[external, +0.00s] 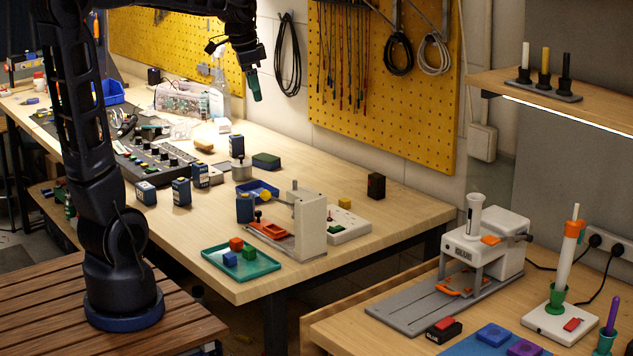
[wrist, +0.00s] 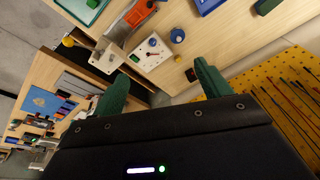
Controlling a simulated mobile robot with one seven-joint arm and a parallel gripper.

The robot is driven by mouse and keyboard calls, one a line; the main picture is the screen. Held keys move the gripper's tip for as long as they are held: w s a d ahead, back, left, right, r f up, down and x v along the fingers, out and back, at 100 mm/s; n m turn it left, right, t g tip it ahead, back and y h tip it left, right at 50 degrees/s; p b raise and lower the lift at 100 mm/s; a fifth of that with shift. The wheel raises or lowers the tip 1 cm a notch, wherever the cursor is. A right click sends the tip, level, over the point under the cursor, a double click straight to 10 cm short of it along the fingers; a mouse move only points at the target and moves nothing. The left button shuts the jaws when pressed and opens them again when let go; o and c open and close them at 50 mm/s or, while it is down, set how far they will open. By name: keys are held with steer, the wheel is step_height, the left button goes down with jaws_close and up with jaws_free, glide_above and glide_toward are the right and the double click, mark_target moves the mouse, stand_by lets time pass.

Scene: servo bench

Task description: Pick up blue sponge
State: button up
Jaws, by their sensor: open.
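A small block with a green top and dark bluish sides, which looks like the sponge (external: 266,160), lies on the bench behind the blue tray (external: 262,186). It appears to show as a dark green shape at the top edge of the wrist view (wrist: 267,5), partly cut off. My gripper (external: 256,94) hangs high above the back of the bench, near the wall, well apart from the block. In the wrist view its green fingers (wrist: 162,72) are spread, with nothing held between them.
A teal tray (external: 240,272) with small cubes stands at the front corner. A white-and-orange fixture (external: 311,230), a white button box (external: 347,228) and a dark box (external: 376,186) stand nearby. Small blue boxes (external: 181,192) stand left. A yellow pegboard (external: 400,120) lines the wall.

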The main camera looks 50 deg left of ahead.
steer(key=w+a+f+m+g, duration=0.1)
steer(key=w+a+f+m, duration=0.15)
steer(key=w+a, duration=0.7)
steer(key=m+h, duration=0.4)
steer(key=m, duration=0.4)
glide_above(265, 157)
steer(key=a, duration=0.3)
steer(key=shift+g, duration=0.3)
steer(key=f, duration=2.7)
steer(key=shift+s+d+f, duration=0.2)
steer(key=shift+s+f, duration=0.05)
steer(key=shift+f, duration=0.15)
steer(key=shift+d+x, duration=0.2)
steer(key=shift+x, duration=2.4)
steer(key=shift+w+r, duration=0.1)
steer(key=shift+w, duration=0.05)
steer(key=c, duration=1)
